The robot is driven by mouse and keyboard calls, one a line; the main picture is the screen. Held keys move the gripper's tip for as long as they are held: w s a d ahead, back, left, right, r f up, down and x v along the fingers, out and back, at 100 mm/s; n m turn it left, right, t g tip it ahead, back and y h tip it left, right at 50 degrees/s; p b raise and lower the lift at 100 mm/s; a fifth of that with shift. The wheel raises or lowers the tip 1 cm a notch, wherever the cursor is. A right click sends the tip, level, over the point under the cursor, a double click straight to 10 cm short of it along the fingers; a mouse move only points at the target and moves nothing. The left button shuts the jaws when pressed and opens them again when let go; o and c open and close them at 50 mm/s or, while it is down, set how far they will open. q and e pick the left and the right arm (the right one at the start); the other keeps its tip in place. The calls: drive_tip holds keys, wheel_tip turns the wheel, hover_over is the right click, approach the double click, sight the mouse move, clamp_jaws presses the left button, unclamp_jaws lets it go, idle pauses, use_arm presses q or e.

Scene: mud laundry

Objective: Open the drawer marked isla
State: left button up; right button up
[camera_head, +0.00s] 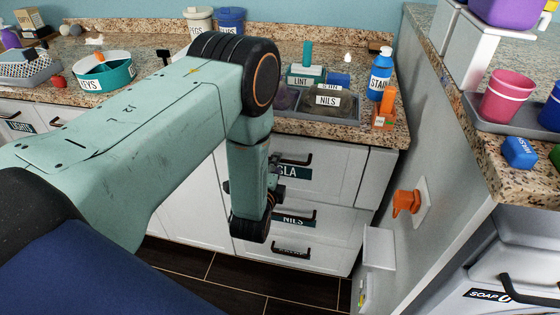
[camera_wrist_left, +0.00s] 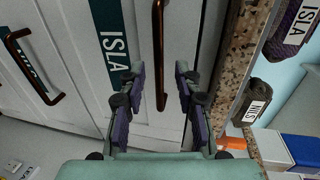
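The drawer marked ISLA (camera_head: 325,178) is the top drawer under the counter, and its front looks flush with the cabinet. Its dark bar handle (camera_head: 293,161) sits above the label, partly hidden by my left arm. In the left wrist view the ISLA label (camera_wrist_left: 112,45) is left of the handle (camera_wrist_left: 159,50). My left gripper (camera_wrist_left: 160,78) is open, its two fingers on either side of the handle's line, apart from each other. Contact with the handle cannot be told. In the head view the left gripper (camera_head: 277,180) is mostly hidden behind my wrist. My right gripper is not in view.
Below is the NILS drawer (camera_head: 312,222) with its own handle, and another drawer under it. The counter (camera_head: 345,130) above holds a grey tray with NILS cloth and a blue bottle (camera_head: 381,75). A grey panel with an orange knob (camera_head: 405,203) stands to the right.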

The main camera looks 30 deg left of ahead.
use_arm(q)
drive_tip(key=x, duration=0.3)
drive_tip(key=shift+w+d+f, duration=0.1)
drive_tip(key=shift+w+f, duration=0.05)
drive_tip(key=shift+w, duration=0.1)
drive_tip(key=shift+w+a, duration=0.2)
drive_tip(key=shift+a, duration=0.05)
drive_tip(key=shift+d, duration=0.3)
drive_tip(key=shift+c, duration=0.4)
drive_tip(key=shift+a, duration=0.2)
drive_tip(key=c, duration=0.5)
drive_tip(key=shift+c, duration=0.5)
drive_tip(key=shift+d, duration=0.1)
clamp_jaws()
